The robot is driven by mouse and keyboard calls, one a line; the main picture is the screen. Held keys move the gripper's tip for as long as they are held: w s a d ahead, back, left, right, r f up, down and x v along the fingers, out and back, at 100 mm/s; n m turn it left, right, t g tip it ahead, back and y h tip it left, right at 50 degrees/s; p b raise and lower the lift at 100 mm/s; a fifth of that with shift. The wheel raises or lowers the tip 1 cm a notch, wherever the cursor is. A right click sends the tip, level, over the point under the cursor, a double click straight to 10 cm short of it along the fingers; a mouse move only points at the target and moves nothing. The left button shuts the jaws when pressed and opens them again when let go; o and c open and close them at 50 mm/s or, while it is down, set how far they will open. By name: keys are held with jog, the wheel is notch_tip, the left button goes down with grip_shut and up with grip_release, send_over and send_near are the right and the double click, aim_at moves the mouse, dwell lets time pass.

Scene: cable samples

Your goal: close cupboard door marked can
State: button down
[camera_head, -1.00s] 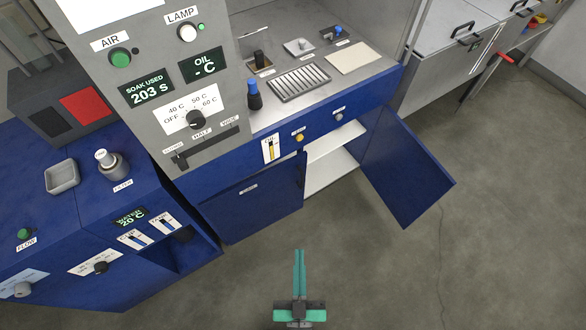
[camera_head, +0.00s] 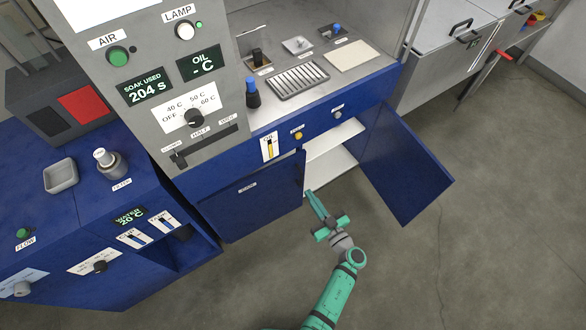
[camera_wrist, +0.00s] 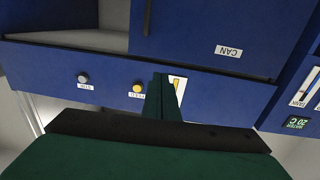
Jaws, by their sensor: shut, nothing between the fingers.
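The cupboard door marked CAN (camera_head: 252,203) is the blue left-hand door under the worktop. Its CAN label (camera_wrist: 229,51) reads upside down in the wrist view. The door stands close to the cabinet front; a thin pale line along its top suggests it is slightly ajar, but I cannot tell surely. A dark handle (camera_wrist: 147,17) runs along its free edge. My gripper (camera_head: 309,194) is shut and empty, in front of the cupboard near the door's free edge. In the wrist view its fingers (camera_wrist: 162,76) overlap the front panel; I cannot tell whether they touch anything.
The right-hand blue door (camera_head: 406,165) stands wide open, showing a white shelf (camera_head: 335,139). A front panel (camera_head: 318,125) with a yellow and a grey knob lies above the doors. A blue cabinet (camera_head: 100,225) stands at left. The floor (camera_head: 490,240) at right is clear.

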aim_at(288, 161)
jog(key=x, duration=1.4)
jog(key=shift+d+f, duration=0.1)
jog(key=shift+w, duration=0.15)
